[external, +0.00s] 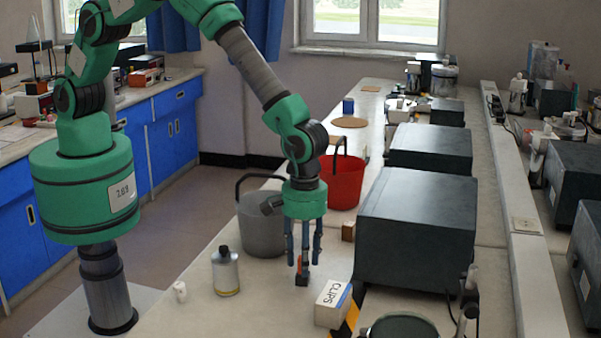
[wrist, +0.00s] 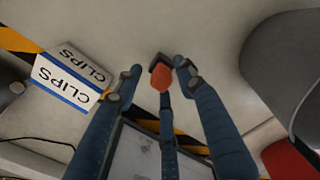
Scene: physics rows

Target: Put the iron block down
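A small dark block (external: 302,280), which looks like the iron block, rests on the white bench top below my gripper. It also shows in the wrist view (wrist: 160,63), partly hidden by an orange piece (wrist: 161,83); I cannot tell what that piece belongs to. My gripper (external: 304,262) points straight down, with its blue fingers spread around and above the block. In the wrist view the left finger stands clearly apart from the block. The right fingertip is close beside it; contact there cannot be told.
A CLIPS box (external: 332,303) stands close at the right, by black-and-yellow tape. A bottle (external: 225,271) and grey bucket (external: 262,230) are left. Bench between bottle and block is clear.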

